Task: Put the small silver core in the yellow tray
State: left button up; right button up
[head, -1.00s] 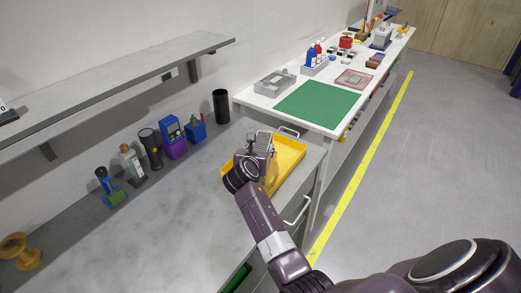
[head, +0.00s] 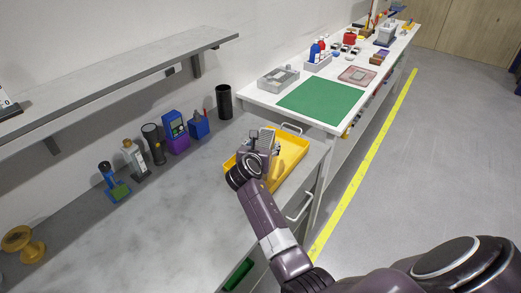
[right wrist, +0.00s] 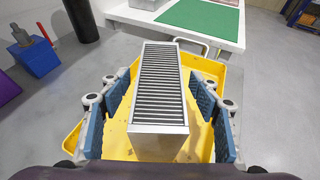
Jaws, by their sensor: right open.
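The silver core (right wrist: 160,90) is a finned block standing upright within the outline of the yellow tray (right wrist: 117,140). In the right wrist view it is between the two blue-padded fingers of my right gripper (right wrist: 160,112), with a visible gap on each side. The right gripper is open around it. In the head view the core (head: 266,137) shows partly behind the right gripper (head: 262,152), over the left part of the tray (head: 295,147). The core's lower end is hidden there. My left gripper is not in view.
The tray sits on a grey bench (head: 185,205). Blue and purple devices (head: 175,130) and a black cylinder (head: 224,101) stand along the wall. A white table with a green mat (head: 322,100) adjoins behind. The bench's middle is clear; a shelf (head: 110,88) overhangs the left.

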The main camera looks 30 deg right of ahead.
jog(key=v, duration=1.1)
jog(key=shift+s+a, duration=0.25)
